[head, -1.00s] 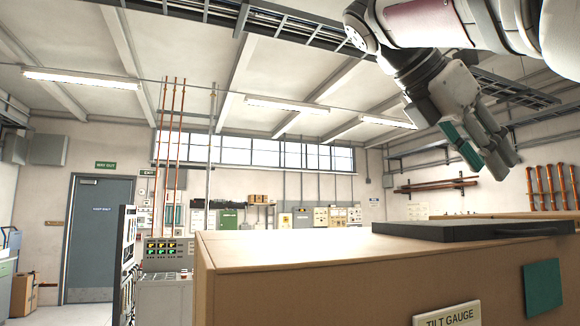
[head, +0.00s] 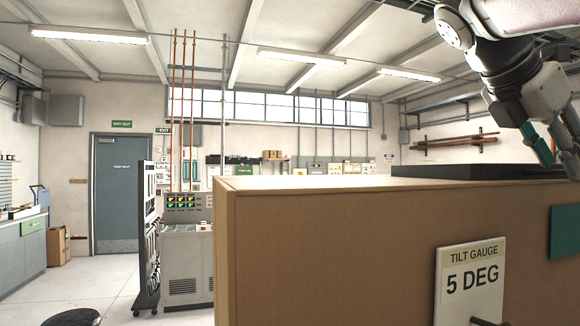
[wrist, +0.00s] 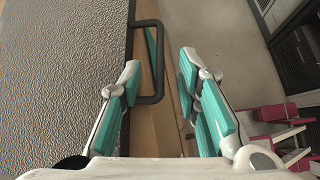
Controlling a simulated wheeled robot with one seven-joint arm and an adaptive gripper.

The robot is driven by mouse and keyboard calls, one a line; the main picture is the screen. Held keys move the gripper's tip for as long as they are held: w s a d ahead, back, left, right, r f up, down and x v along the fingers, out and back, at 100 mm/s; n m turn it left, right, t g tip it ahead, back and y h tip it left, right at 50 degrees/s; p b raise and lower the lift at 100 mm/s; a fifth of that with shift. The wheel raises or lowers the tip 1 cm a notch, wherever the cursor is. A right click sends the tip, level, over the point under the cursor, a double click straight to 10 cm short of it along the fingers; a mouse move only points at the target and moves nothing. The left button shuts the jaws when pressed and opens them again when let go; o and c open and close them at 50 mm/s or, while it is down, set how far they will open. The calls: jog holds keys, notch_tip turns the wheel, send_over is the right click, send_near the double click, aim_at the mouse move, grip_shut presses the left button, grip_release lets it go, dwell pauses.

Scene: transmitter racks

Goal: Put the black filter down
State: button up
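The black filter (head: 480,171) is a flat dark slab lying on top of a large tan box (head: 330,200) at the right of the head view. In the wrist view its grainy black face (wrist: 65,75) fills the left side, and a dark loop handle (wrist: 160,60) sticks out from its edge. My gripper (head: 558,150) is at the right edge of the head view, by the filter's right end. In the wrist view my gripper (wrist: 158,82) has its teal-padded fingers spread, with the handle between them, nearer the left finger. I cannot tell whether they touch.
The box front carries a "TILT GAUGE 5 DEG" plate (head: 470,283) and a teal panel (head: 565,232). A grey console (head: 187,255) and a black-framed rack (head: 148,240) stand left of the box. Open floor (head: 110,285) lies at the left, before a grey door (head: 116,190).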

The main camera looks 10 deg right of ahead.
jog(key=shift+x, duration=0.8)
grip_shut()
